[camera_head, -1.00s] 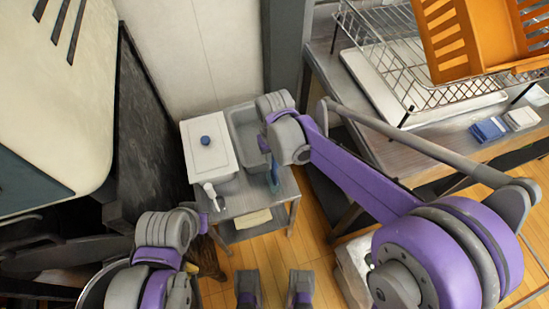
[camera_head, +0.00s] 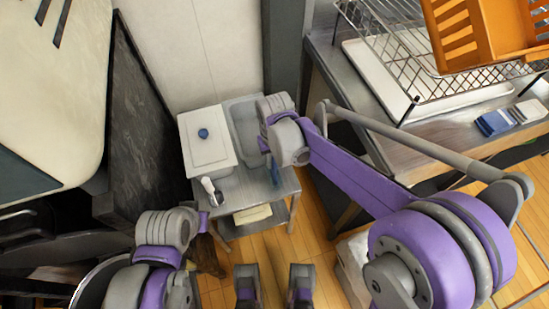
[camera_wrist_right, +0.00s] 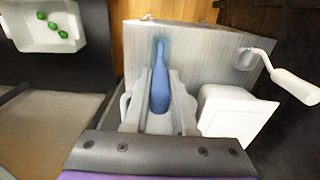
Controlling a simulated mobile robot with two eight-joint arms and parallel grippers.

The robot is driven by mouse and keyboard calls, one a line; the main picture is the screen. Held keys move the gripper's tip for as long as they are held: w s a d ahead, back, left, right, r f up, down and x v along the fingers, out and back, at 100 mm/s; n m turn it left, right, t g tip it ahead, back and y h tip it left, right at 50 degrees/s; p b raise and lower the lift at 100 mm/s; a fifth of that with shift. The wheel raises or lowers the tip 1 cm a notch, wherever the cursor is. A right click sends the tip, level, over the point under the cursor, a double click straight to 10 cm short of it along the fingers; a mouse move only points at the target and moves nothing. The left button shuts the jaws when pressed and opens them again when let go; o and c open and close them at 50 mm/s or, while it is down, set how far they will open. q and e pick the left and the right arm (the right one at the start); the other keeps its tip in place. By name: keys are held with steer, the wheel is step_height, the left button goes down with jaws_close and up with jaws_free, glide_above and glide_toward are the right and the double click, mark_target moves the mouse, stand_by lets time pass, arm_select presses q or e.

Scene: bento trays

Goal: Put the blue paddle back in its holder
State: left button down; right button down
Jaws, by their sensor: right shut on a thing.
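The blue paddle (camera_wrist_right: 159,97) stands out between the two pale fingers of my right gripper (camera_wrist_right: 160,78) in the right wrist view. The gripper is shut on it. The paddle's narrow end points up the picture over a dim blue-green patch (camera_wrist_right: 167,46) near the edge of the metal table (camera_wrist_right: 198,50). I cannot tell whether that patch is the holder, or whether the paddle touches it. In the head view the paddle (camera_head: 275,172) shows below my right wrist at the table's right side. My left arm is at the lower left; its fingers cannot be made out.
A white box (camera_head: 205,157) with a blue knob and a grey basin (camera_head: 240,118) are on the small table. A white-handled item (camera_head: 209,186) is at its front left. An orange crate (camera_head: 480,35) and wire rack (camera_head: 400,75) are on the right counter.

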steer(key=shift+f+b, duration=0.35)
steer(key=shift+f, duration=0.3)
steer(key=shift+c, duration=0.5)
jaws_free()
steer(key=shift+r, duration=0.1)
steer(key=shift+r+p, duration=3.55)
steer(key=shift+r, duration=1.45)
